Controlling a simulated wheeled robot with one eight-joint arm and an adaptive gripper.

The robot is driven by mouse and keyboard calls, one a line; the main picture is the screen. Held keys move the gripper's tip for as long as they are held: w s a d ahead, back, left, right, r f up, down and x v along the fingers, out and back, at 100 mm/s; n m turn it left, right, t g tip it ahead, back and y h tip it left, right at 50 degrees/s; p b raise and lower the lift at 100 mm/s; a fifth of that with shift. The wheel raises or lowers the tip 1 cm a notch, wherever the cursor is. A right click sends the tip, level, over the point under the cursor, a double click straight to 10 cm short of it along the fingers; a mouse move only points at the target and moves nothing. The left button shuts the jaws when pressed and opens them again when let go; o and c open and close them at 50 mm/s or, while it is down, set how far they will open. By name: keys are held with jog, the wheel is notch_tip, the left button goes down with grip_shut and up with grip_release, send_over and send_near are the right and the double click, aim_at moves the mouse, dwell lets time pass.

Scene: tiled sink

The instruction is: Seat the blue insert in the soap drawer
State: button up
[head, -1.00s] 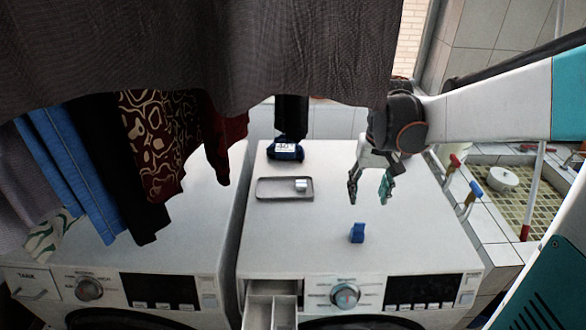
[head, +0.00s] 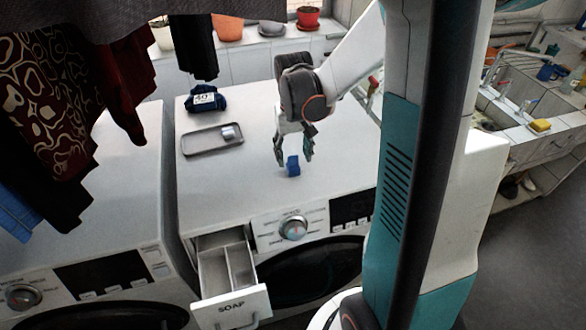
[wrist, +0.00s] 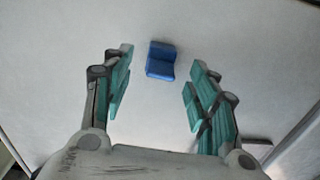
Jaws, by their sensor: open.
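The blue insert (head: 292,166) stands on top of the right washing machine (head: 230,105), toward its front. The wrist view shows the insert (wrist: 160,60) as a small blue block with a step in it, ahead of the fingertips and between their lines. My gripper (head: 295,157) is open and empty, just above and behind the insert in the head view. Its teal fingers (wrist: 158,85) are spread wide and do not touch the insert. The soap drawer (head: 232,280) is pulled out at the machine's front left, and its compartments look empty.
A grey tray (head: 196,149) with a small light cylinder (head: 232,133) lies behind left on the machine top. A dark blue labelled item (head: 206,98) stands behind it. Clothes (head: 70,110) hang at the left. Potted plants (head: 308,18) stand at the back.

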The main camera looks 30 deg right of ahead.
aim_at(293, 156)
jog(key=shift+f, duration=1.45)
jog(key=c, duration=1.1)
jog(key=shift+c, duration=0.2)
jog(key=shift+w+r, duration=0.1)
jog(key=shift+r, duration=0.05)
notch_tip(293, 156, up, 20)
jog(key=p, duration=0.3)
jog(key=shift+p, duration=0.4)
